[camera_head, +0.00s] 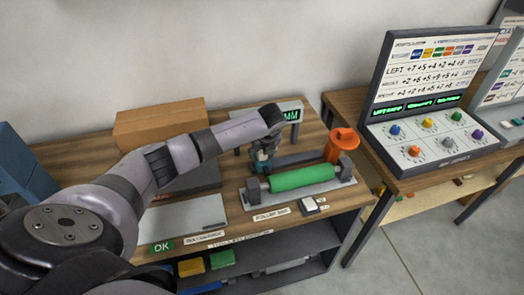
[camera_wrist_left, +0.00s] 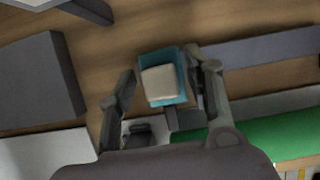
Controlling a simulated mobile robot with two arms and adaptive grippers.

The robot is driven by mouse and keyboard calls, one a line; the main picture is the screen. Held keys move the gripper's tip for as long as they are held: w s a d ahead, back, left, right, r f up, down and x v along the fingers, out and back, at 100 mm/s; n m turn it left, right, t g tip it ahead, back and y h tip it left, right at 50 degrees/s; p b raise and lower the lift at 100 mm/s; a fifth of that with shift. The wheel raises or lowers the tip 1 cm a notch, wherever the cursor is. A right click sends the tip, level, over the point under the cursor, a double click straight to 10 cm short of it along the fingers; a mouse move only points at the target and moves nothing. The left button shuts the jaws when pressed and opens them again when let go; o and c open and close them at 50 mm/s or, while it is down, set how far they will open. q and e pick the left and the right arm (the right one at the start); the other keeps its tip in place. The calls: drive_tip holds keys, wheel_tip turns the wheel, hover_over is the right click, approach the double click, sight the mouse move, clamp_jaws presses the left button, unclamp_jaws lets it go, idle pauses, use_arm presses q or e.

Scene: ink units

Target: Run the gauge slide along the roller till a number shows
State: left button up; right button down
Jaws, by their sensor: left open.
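The green roller (camera_head: 302,178) lies in its grey stand on the wooden bench; part of it shows in the left wrist view (camera_wrist_left: 265,135). The gauge slide, a teal block with a beige top (camera_wrist_left: 161,84), sits by the roller's left end, next to a dark rail (camera_wrist_left: 262,48). My left gripper (camera_wrist_left: 163,65) is open, with one finger on each side of the slide; the right finger looks very near it, and I cannot tell whether it touches. The display (camera_head: 291,115) behind shows green "MM"; my arm hides its left part. My right gripper is not in view.
An orange knob-like part (camera_head: 342,140) stands behind the roller's right end. A small white switch (camera_head: 311,206) is in front. A cardboard box (camera_head: 160,125) stands behind my left arm. A panel with coloured knobs (camera_head: 430,130) is on the right table.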

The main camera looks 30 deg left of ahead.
use_arm(q)
drive_tip(key=shift+c, duration=0.4)
clamp_jaws()
idle(0.4)
